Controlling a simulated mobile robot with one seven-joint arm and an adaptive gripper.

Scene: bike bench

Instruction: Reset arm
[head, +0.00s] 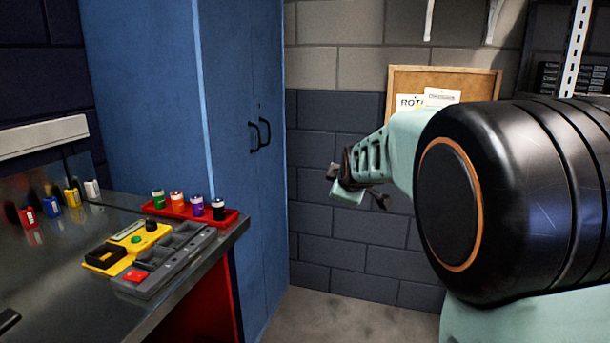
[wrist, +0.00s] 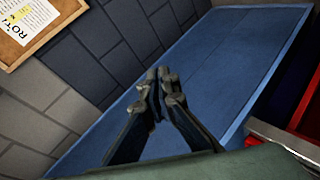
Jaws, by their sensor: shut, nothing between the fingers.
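My gripper (wrist: 160,92) is in the middle of the wrist view, with its two dark fingers together at the tips and nothing between them. In the head view my arm reaches in from the right, and part of my gripper (head: 379,199) shows small in front of the dark brick wall, clear of the bench. In the wrist view the fingers point toward the blue cabinet and the wall, apart from both as far as I can tell. The large arm link hides much of the right side of the head view.
A metal bench (head: 60,275) at left holds a yellow and grey tray (head: 182,262) and a red tray (head: 230,216) with several small bottles. More bottles stand at the back. A tall blue cabinet (head: 240,90) is behind. A cork board (head: 480,83) hangs on the wall. Floor (head: 350,318) is clear.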

